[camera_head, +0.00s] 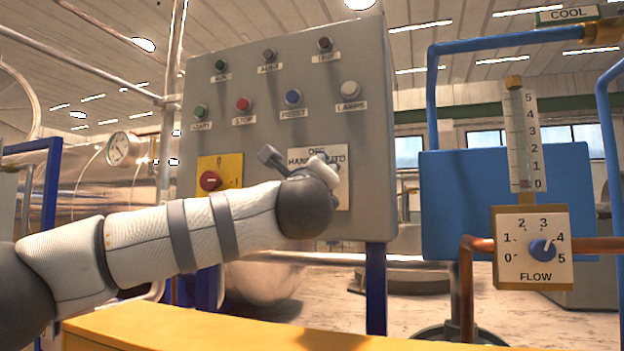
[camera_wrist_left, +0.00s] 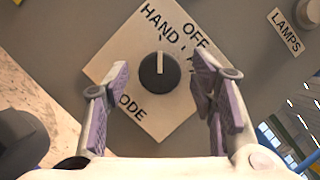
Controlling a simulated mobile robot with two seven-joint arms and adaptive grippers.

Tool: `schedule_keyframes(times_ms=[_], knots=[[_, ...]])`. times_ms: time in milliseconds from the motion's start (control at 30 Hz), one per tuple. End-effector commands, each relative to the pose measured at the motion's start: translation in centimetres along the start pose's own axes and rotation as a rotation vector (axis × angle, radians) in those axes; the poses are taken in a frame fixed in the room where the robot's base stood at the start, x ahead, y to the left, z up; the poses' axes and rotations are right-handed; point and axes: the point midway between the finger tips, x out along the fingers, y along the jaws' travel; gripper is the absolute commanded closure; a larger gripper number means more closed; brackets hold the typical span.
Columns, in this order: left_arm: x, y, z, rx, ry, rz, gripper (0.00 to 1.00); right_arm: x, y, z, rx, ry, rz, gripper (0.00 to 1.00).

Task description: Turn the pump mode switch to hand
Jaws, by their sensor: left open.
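The pump mode switch (camera_wrist_left: 159,71) is a dark round knob with a pale pointer line, on a light label plate (camera_wrist_left: 150,122). The plate reads HAND, OFF and MODE; the AUTO label is partly covered by a finger. The plate appears turned in the left wrist view, and the pointer line is straight up in the picture, between the HAND and OFF words. My left gripper (camera_wrist_left: 162,63) is open, its fingers on either side of the knob with gaps visible. In the head view, my left gripper (camera_head: 298,167) is before the plate (camera_head: 341,190) and hides the knob. My right gripper is out of view.
The grey panel (camera_head: 222,138) carries several push buttons above the plate and a red rotary switch (camera_head: 210,181) on yellow to its left. A flow dial (camera_head: 541,248) and blue pipe frame stand at right. A yellow surface (camera_head: 200,332) lies below my arm.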

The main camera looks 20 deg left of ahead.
Motion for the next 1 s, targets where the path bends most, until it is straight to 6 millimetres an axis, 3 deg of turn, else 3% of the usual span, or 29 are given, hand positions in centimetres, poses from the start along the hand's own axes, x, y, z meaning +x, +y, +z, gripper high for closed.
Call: schedule_keyframes(times_ms=[167, 400, 533, 700, 1000], knots=[[-2.1, -0.1, 0.0, 0.0, 0.002, -0.003, 0.49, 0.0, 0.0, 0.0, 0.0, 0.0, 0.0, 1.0], [-8.6, 0.0, 0.0, 0.0, 0.002, -0.003, 0.49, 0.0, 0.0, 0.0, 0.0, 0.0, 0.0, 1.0], [-10.9, -0.1, 0.0, -0.001, 0.002, -0.002, 0.49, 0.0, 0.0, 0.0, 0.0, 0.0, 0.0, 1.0], [-12.0, 0.0, 0.0, 0.0, 0.0, 0.0, 0.49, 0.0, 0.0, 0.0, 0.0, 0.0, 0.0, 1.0], [-12.0, 0.0, 0.0, 0.0, 0.0, 0.0, 0.49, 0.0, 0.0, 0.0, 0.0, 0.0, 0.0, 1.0]])
